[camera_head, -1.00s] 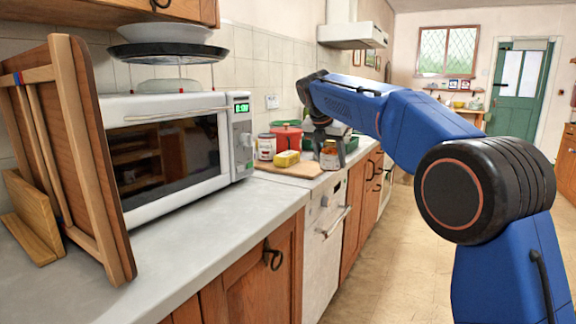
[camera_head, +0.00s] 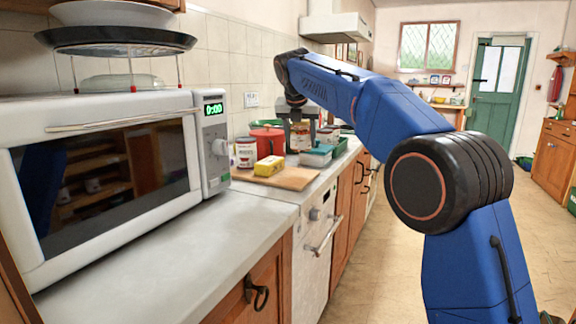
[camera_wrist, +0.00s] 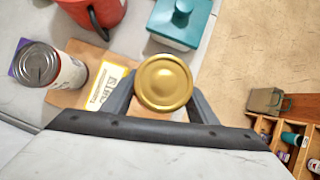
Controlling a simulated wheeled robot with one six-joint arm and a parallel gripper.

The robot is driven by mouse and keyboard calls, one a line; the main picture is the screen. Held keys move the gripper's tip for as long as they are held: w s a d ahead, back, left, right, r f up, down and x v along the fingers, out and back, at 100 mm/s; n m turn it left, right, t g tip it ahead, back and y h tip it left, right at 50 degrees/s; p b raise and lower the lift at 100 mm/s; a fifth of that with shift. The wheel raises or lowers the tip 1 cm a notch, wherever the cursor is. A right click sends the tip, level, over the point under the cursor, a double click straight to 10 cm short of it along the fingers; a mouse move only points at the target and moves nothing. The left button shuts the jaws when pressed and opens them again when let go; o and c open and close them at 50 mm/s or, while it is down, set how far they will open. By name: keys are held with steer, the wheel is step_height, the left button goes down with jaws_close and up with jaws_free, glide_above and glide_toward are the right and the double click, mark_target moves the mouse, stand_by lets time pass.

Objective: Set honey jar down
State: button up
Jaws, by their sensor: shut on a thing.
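My gripper (camera_head: 300,129) is shut on the honey jar (camera_head: 300,140), gripping it around its sides below the lid. In the wrist view the jar's round gold lid (camera_wrist: 163,82) sits between the two fingers (camera_wrist: 163,100). The jar looks upright and held above the counter (camera_head: 170,245), behind the wooden board (camera_head: 295,181) in the head view. Its base and any gap beneath it are hard to make out.
A can (camera_head: 246,153) and a yellow packet (camera_head: 268,166) are on or beside the board. A red pot (camera_head: 267,139) and a teal lidded dish (camera_head: 317,154) stand close to the jar. The microwave (camera_head: 110,165) is at left. The near counter is clear.

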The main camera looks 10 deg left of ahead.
steer(key=shift+f, duration=3.95)
steer(key=o, duration=1.5)
steer(key=shift+f, duration=0.1)
steer(key=v, duration=1.2)
steer(key=shift+d, duration=0.1)
